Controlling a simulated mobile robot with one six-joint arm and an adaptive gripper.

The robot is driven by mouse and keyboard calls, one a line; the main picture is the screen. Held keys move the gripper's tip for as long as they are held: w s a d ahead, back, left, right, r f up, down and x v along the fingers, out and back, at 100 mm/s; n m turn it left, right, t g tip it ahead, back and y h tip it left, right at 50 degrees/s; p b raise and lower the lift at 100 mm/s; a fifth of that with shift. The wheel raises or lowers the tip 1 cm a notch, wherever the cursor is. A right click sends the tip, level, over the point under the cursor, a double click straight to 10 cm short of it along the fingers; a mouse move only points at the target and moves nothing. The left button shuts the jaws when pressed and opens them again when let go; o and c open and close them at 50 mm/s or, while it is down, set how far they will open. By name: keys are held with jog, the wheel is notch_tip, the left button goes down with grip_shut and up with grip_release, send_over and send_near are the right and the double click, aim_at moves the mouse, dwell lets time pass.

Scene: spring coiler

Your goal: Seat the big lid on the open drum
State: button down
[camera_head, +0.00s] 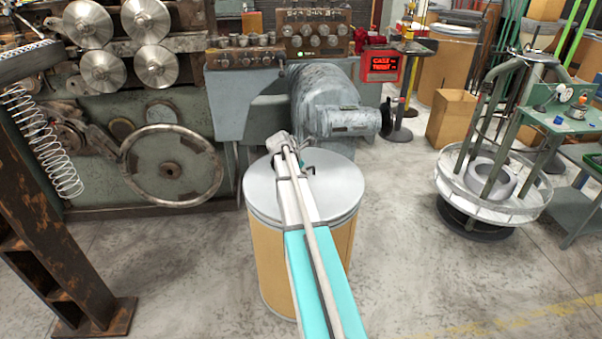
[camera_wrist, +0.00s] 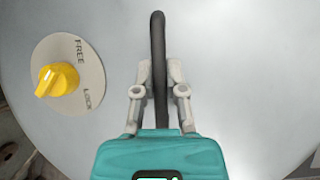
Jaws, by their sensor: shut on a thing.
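The big lid (camera_head: 263,192) is a round silver-grey disc, over the top of the tan drum (camera_head: 265,255) in the head view. It looks about level and lined up with the drum's rim; I cannot tell whether it rests fully down or is slightly above. In the wrist view the lid (camera_wrist: 235,70) fills most of the picture. My gripper (camera_wrist: 157,92) is shut on the lid's dark curved handle (camera_wrist: 158,35). In the head view my gripper (camera_head: 304,170) is over the lid's far half, and my arm hides part of lid and drum.
A yellow knob (camera_wrist: 57,80) sits on a round FREE/LOCK plate on the lid. The coiler machine (camera_head: 250,95) stands close behind the drum. A rusty steel frame (camera_head: 60,250) is at left, a wire reel stand (camera_head: 490,190) at right. Floor is clear at front right.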

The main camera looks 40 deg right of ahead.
jog(key=c, duration=0.6)
grip_release()
jog(key=shift+c, duration=0.2)
jog(key=o, duration=0.6)
jog(key=shift+c, duration=0.2)
jog(key=shift+s+r, duration=0.1)
jog(key=shift+r, duration=0.1)
notch_tip(320, 180, up, 12)
jog(key=p, duration=1.2)
jog(key=shift+f, duration=0.15)
dwell(1.0)
